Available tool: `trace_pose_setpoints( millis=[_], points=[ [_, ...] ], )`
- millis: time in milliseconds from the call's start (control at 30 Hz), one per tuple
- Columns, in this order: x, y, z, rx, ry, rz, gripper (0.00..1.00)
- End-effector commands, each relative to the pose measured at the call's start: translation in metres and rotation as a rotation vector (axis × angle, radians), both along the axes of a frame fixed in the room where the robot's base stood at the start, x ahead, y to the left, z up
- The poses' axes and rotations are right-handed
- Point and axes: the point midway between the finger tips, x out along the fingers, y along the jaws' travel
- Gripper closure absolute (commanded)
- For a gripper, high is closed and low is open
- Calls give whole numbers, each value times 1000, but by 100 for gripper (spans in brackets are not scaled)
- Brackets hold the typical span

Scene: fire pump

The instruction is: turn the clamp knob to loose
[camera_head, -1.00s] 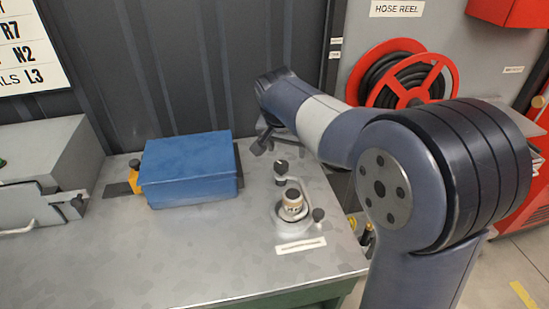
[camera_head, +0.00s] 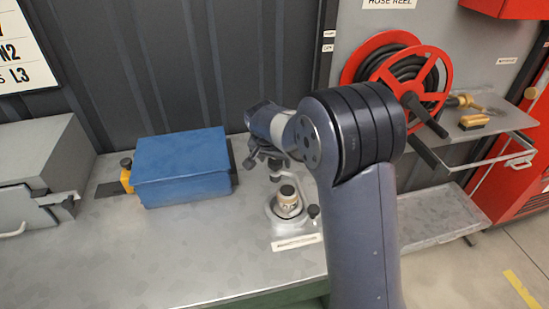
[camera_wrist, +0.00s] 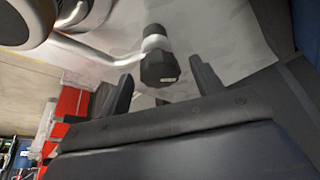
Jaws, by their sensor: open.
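A black faceted knob (camera_wrist: 160,68) on a bent silver bar shows in the camera_wrist view; I take it to be the clamp knob. My gripper (camera_wrist: 161,74) is open, with one finger on each side of the knob and visible gaps between. How deep the knob sits between the fingers I cannot tell. In the camera_head view my gripper (camera_head: 262,158) is low over the back of the bench, behind the clamp fixture (camera_head: 285,222). The fixture holds a beige, dark-topped cylinder (camera_head: 288,199). Another dark knob (camera_head: 313,211) stands at its right. My gripper partly hides the rear knobs.
A blue box (camera_head: 182,168) stands left of the fixture on the grey bench (camera_head: 180,250). A grey case (camera_head: 38,165) is at the far left. A red hose reel (camera_head: 410,70) and a tray shelf (camera_head: 430,215) are at the right. The bench front is clear.

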Motion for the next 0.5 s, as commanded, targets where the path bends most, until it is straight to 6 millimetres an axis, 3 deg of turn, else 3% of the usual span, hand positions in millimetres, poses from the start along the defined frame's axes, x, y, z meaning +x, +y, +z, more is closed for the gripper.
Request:
trace_pose_setpoints(
  millis=[300,500],
  points=[
    [1,-1,-3,1,-1,0,37],
    [1,-1,-2,1,-1,0,54]
  ],
)
